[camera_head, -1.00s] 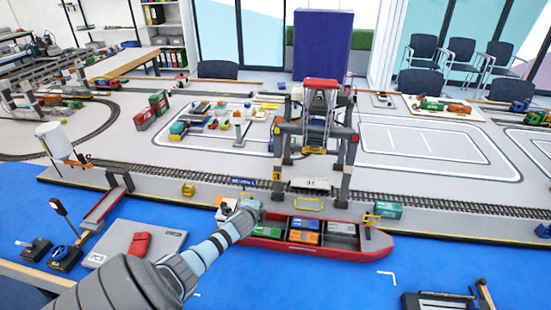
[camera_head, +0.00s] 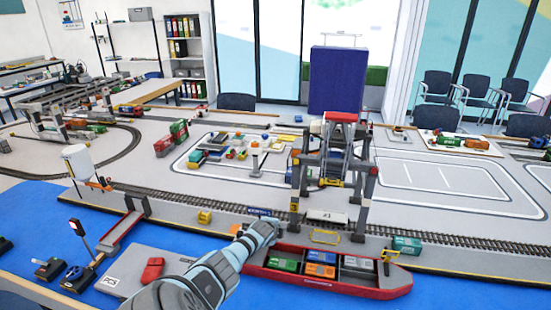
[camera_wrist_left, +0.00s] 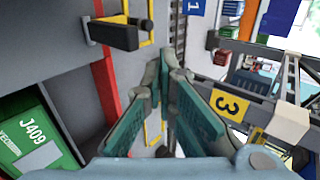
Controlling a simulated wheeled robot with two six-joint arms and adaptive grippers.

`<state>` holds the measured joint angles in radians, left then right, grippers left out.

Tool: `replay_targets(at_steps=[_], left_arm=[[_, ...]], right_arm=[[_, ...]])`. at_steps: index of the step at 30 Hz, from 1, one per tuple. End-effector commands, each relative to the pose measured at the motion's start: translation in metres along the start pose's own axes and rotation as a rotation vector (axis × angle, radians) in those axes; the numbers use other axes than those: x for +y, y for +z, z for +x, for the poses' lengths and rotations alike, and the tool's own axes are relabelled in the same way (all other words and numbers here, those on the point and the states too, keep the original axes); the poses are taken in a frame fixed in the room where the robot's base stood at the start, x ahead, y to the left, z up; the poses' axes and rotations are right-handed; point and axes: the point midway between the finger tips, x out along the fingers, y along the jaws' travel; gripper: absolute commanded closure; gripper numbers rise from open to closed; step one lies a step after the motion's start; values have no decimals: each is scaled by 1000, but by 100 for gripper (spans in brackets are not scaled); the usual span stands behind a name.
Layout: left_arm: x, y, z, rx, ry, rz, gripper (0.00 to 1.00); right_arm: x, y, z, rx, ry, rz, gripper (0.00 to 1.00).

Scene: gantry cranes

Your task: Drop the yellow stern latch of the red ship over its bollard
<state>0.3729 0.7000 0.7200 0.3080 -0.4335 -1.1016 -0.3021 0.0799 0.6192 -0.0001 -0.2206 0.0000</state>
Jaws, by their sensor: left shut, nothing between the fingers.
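The red ship (camera_head: 325,285) lies along the quay in the head view. Its red hull edge (camera_wrist_left: 105,90) and a green container marked J409 (camera_wrist_left: 35,135) show in the left wrist view. A yellow latch (camera_wrist_left: 147,40) shows at the top there, beside a dark block with a rounded end (camera_wrist_left: 115,34). I cannot tell whether the latch sits over the bollard. My left gripper (camera_wrist_left: 165,65) has its teal fingers together, empty, above the quay side of the hull edge. In the head view the left gripper (camera_head: 266,228) is at the ship's left end and hides part of it.
The gantry crane (camera_head: 332,170) stands close to the right; its leg with a yellow 3 plate (camera_wrist_left: 229,105) is near my fingers. A yellow latch (camera_head: 388,256) shows at the ship's right end. A grey platform (camera_head: 130,272) is at left. Blue floor (camera_head: 480,292) at right is clear.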

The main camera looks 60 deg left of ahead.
Motion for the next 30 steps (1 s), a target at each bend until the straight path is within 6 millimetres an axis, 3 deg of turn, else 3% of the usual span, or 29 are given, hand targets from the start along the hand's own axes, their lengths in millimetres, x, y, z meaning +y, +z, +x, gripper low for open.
replay_targets(at_steps=[15, 25, 30], left_arm=[[-14, 0, -12, 0, -2, 1, 100], [-14, 0, -12, 0, -2, 1, 100], [-29, 0, -24, 0, -3, 0, 100]], right_arm=[[1, -3, -17, 3, 0, 0, 100], [1, -4, -17, 4, 0, 0, 100], [3, -6, -35, 4, 0, 0, 100]])
